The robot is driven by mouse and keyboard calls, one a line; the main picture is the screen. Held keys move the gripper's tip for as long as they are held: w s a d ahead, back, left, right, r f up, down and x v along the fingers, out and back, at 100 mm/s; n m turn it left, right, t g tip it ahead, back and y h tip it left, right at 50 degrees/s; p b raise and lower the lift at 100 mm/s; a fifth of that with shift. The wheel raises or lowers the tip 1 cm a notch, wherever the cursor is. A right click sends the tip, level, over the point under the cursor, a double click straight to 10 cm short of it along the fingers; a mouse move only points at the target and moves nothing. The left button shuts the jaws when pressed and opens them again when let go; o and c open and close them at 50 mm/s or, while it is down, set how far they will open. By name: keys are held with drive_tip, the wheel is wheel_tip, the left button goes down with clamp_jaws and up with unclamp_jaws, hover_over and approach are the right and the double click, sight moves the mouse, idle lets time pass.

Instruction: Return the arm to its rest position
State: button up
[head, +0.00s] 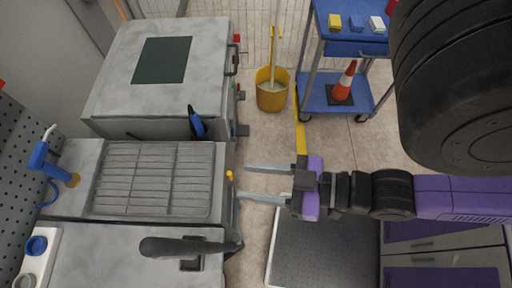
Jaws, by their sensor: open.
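My gripper (268,182) is at the middle of the head view, on the end of my purple and black arm that reaches in from the right. Its two long grey fingers point left and are spread apart, with nothing between them. The fingertips are close to the right edge of the grey machine and its slatted top (155,180), near a small yellow knob (229,175). I cannot tell whether the lower finger touches the machine's edge.
A grey cabinet (120,85) stands at the upper left, with a black-handled lever (185,246) below. A yellow mop bucket (271,95) and a blue cart (365,92) with an orange cone (345,80) stand behind. A dark mat (325,250) lies lower right. Floor (265,145) between is clear.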

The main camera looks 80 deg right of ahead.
drive_tip(key=shift+s, duration=0.1)
wheel_tip(320, 180, down, 8)
drive_tip(key=b, duration=0.7)
drive_tip(key=shift+b, duration=0.4)
drive_tip(key=shift+r, duration=0.3)
drive_tip(key=shift+c, duration=0.7)
drive_tip(key=shift+d, duration=0.15)
